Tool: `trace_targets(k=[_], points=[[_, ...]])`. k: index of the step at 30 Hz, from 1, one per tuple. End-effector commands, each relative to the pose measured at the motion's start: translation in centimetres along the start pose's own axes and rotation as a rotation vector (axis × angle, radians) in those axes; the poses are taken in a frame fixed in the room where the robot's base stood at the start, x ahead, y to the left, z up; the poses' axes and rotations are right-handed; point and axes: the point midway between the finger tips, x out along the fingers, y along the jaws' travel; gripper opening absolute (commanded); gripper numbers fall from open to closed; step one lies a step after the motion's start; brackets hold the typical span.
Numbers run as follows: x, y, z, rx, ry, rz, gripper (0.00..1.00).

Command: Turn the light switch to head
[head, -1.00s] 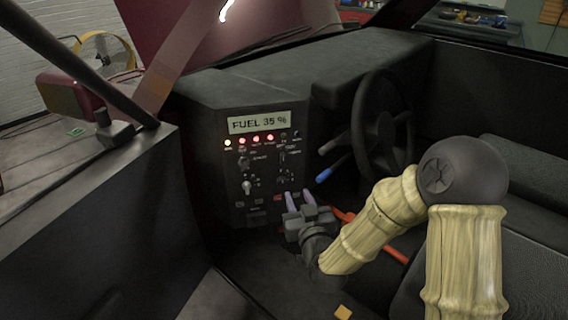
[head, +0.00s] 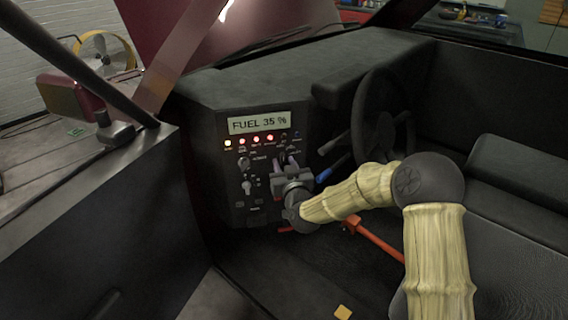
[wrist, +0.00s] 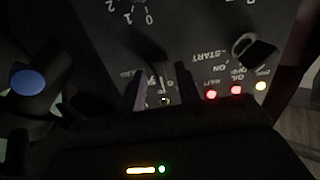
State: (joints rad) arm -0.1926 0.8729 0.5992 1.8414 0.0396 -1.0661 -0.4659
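The black dashboard control panel (head: 228,190) carries knobs, small labels and a row of lit lamps under a "FUEL 35 %" display. My gripper (head: 284,162) is close to the panel's right part, below the lamps. In the wrist view, where the panel appears upside down, its two fingers (wrist: 161,88) are apart. A dark slim shape and small partly covered markings show between them. I cannot tell whether they touch anything. No label reading "head" is legible, so I cannot surely pick out the light switch. The gripper hides part of the panel in the head view.
A black knob (wrist: 254,50) near "START" and "ON" sits beside the fingers; a lower light knob (head: 247,187) is left of my gripper. The steering wheel (head: 362,118) and blue-tipped lever (head: 328,174) are to the right. An orange-red lever (head: 375,238) lies below my arm.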

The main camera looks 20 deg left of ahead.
Motion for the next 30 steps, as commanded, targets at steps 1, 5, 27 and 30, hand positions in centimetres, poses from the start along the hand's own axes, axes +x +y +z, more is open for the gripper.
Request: trace_targets(k=[1, 5, 27, 30], points=[[0.45, -0.03, 0.05, 0.001, -0.001, 0.000, 0.33], [0.96, -0.03, 0.02, -0.001, 0.000, 0.000, 0.33], [0.96, 0.05, 0.10, 0.024, -0.001, 0.001, 0.02], [0.96, 0.08, 0.15, 0.054, -0.001, 0.001, 0.02]])
